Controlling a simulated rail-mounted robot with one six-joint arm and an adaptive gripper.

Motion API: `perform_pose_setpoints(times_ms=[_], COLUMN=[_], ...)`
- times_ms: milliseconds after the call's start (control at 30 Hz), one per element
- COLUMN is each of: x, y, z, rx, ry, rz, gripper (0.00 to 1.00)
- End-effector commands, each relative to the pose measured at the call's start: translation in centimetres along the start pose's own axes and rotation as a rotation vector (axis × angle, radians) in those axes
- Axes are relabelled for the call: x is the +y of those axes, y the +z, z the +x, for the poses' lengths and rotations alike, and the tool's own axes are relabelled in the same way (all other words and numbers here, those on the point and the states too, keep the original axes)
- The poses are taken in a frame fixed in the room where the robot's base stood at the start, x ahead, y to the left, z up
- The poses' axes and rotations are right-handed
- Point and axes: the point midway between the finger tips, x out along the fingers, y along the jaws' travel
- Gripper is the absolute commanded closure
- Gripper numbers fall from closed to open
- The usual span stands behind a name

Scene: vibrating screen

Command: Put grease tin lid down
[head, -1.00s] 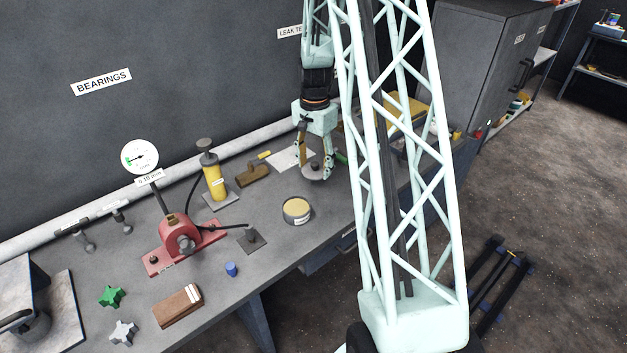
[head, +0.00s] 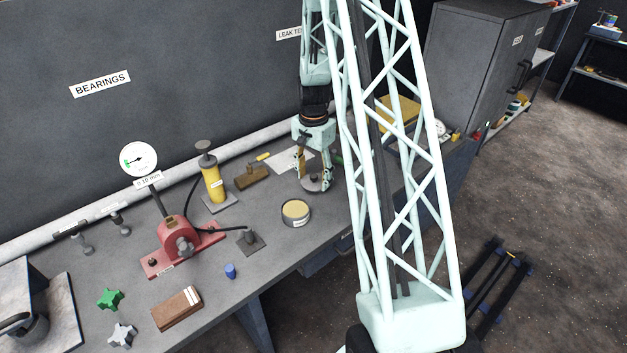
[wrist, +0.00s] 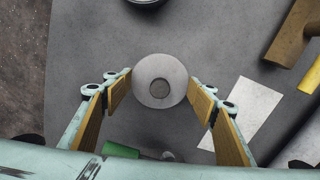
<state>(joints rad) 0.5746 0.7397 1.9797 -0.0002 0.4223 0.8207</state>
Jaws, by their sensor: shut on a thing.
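The grease tin lid is a round grey disc with a small central knob. It shows in the wrist view (wrist: 148,84) between the fingertips and in the head view (head: 312,185) at the lower end of my gripper (head: 315,178). My gripper (wrist: 160,88) is shut on the lid, which looks level and close to the bench top; I cannot tell if it touches. The open grease tin (head: 295,213), with yellowish contents, stands on the bench in front of the lid. Only its dark edge shows at the top of the wrist view (wrist: 147,2).
A white sheet (head: 292,160) lies behind my gripper, beside a brown tool (head: 252,178). A yellow grease pump (head: 212,180) and a red bearing stand (head: 180,240) are to the left. A green object (wrist: 120,150) lies near the fingers.

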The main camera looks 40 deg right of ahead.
Motion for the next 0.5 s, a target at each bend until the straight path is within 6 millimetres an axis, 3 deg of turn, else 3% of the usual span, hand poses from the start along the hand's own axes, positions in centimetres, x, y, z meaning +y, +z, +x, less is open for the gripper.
perform_pose_setpoints(times_ms=[133, 500], x=[0.01, 0.0], y=[0.02, 0.01], z=[0.99, 1.15], rx=[0.0, 0.0], ry=[0.0, 0.0], rz=[0.0, 0.0], gripper=[0.55, 0.55])
